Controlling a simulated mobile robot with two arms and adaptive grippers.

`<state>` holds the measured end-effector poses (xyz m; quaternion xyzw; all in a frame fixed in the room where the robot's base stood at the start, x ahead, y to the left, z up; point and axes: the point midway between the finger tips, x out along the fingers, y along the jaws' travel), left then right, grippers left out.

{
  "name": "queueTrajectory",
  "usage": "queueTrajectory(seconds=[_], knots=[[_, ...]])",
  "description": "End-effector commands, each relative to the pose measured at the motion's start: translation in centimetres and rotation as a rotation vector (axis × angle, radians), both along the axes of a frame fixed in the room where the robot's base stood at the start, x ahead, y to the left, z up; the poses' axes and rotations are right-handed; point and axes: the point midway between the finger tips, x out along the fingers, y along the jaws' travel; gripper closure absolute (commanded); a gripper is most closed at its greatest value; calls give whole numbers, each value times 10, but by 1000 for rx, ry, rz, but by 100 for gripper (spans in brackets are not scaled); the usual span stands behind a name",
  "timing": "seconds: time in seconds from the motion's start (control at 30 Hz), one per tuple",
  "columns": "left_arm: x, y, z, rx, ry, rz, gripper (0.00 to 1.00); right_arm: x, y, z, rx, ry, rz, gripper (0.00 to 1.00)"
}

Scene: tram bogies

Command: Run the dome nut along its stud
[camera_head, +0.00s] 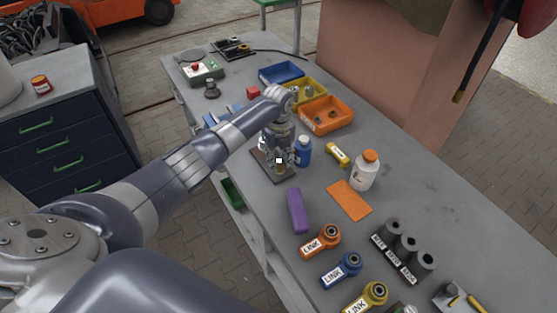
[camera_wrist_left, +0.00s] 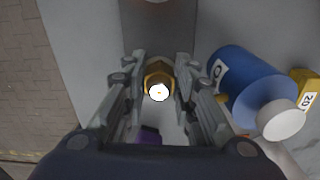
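The dome nut (camera_wrist_left: 158,76) is brass-coloured with a bright white spot on top, in the middle of the left wrist view. My left gripper (camera_wrist_left: 160,82) has a finger on each side of it, and both pads appear to touch it. In the head view my left gripper (camera_head: 279,158) points down over a dark brown plate (camera_head: 262,167) on the bench. The same plate shows at the top of the left wrist view (camera_wrist_left: 158,30). The stud is hidden under the nut and between the fingers. My right gripper is not in view.
A blue bottle (camera_head: 303,151) stands close to the right of the gripper. A purple block (camera_head: 297,210), an orange sheet (camera_head: 348,200) and a white bottle (camera_head: 365,171) lie or stand nearby. Blue, yellow and orange bins (camera_head: 327,126) are behind. The bench's left edge is near the plate.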

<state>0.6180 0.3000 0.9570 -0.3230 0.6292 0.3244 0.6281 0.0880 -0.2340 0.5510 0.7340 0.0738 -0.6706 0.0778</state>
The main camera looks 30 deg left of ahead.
Motion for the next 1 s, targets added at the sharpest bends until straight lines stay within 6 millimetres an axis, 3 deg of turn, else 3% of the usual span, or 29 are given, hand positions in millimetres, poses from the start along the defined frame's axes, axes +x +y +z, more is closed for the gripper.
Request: queueTrajectory(seconds=[0.03,0.07,0.47,0.57,1.0], knots=[[4,1,6,-1,-13,2,62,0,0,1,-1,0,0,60],[4,1,6,-2,-12,2,55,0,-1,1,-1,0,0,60],[2,0,6,-1,-5,0,55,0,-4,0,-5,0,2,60],[2,0,18,-1,-7,0,55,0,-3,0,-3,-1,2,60],[2,0,105,0,-9,0,55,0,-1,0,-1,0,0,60]])
